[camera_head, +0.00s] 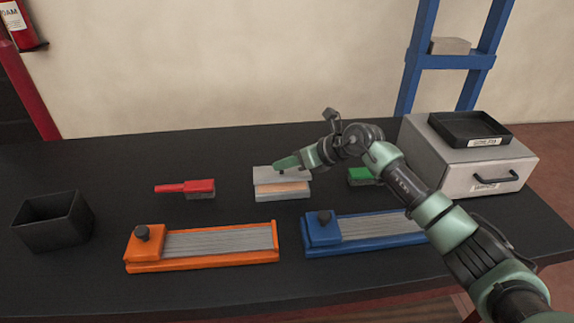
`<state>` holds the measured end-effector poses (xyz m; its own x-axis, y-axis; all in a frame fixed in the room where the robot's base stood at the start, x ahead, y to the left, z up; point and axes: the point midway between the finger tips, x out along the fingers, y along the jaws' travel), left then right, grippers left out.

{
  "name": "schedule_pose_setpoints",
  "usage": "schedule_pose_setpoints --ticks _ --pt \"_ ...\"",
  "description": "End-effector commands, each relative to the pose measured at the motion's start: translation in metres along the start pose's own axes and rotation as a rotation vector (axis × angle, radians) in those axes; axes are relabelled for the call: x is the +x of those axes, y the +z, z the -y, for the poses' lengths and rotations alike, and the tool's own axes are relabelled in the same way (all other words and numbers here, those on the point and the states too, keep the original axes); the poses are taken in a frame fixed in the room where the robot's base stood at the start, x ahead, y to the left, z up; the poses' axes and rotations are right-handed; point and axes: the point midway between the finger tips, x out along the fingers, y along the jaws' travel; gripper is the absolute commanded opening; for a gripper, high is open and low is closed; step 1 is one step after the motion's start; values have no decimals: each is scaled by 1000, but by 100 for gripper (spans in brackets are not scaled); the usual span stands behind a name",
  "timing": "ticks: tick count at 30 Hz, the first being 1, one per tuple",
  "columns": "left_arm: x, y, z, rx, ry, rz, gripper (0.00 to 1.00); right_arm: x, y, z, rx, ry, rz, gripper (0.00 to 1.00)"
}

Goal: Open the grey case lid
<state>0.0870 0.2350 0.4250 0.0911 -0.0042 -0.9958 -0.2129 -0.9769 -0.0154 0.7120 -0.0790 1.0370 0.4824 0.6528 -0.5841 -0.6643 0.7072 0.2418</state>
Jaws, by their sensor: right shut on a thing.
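The grey case (282,194) lies on the black table near its middle. Its lid (264,175) stands raised at the back, and an orange-tan inside surface shows between lid and front wall. My right gripper (279,165) reaches in from the right and is shut at the lid's top edge, on the lid. The fingertips are small in the view, so the exact contact is hard to see. My left gripper is not in view.
A red brush (190,188) lies left of the case, a green brush (362,175) right, partly behind my arm. Orange (215,243) and blue (370,230) fixtures stand in front. A black bin (52,222) is at left; a drawer unit (480,175) with a black tray (470,127) is at right.

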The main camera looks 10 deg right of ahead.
Motion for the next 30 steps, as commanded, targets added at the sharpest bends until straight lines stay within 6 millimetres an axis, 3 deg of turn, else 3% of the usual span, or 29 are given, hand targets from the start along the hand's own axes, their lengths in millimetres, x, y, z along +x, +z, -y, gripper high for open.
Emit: schedule_pose_setpoints --ticks 1,13,30 --pt "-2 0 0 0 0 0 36 -2 9 2 23 8 -21 0" --pt "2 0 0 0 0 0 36 0 24 9 151 62 -158 0" --pt "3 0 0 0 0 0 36 0 26 10 178 73 -189 0"
